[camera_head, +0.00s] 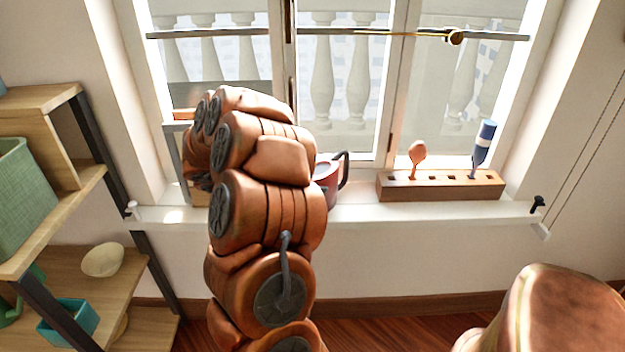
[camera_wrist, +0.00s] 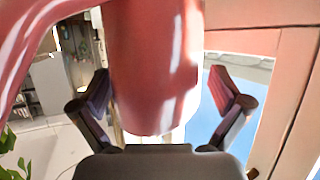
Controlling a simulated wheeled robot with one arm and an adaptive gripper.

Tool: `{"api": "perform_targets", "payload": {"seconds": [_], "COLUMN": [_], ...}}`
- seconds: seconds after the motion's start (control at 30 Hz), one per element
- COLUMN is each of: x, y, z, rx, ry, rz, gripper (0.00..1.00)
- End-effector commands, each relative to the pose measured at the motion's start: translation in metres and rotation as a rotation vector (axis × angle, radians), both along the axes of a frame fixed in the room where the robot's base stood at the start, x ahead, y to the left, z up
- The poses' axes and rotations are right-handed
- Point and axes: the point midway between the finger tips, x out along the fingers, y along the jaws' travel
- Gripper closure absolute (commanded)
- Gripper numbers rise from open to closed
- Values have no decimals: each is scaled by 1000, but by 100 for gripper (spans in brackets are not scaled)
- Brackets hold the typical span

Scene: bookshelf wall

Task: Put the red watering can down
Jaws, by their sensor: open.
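The red watering can (camera_head: 329,178) shows at the window sill (camera_head: 400,211) in the head view, partly hidden behind my arm. Its dark handle or spout points up and right. In the wrist view the red can (camera_wrist: 152,70) is close and fills the upper middle, with a curved red part at the left. My gripper (camera_wrist: 160,88) is open, with one dark finger on each side of the can's body. I cannot tell whether the fingers touch it. In the head view my gripper is hidden behind my arm.
A wooden block (camera_head: 440,186) on the sill to the right holds an orange-headed tool (camera_head: 417,153) and a blue-handled tool (camera_head: 485,140). The sill between can and block is clear. A shelf unit (camera_head: 50,235) stands at the left. A window bar (camera_head: 370,33) crosses above.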

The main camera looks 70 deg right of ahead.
Motion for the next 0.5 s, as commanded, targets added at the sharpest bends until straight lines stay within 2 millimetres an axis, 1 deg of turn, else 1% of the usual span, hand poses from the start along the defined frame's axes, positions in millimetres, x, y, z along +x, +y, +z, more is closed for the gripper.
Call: {"api": "perform_targets", "payload": {"seconds": [0.17,0.5], "x": [4,30], "y": [4,33], "z": [5,21], "rx": [0,0], "ry": [-1,-2], "rz": [2,3], "gripper": [0,0]}}
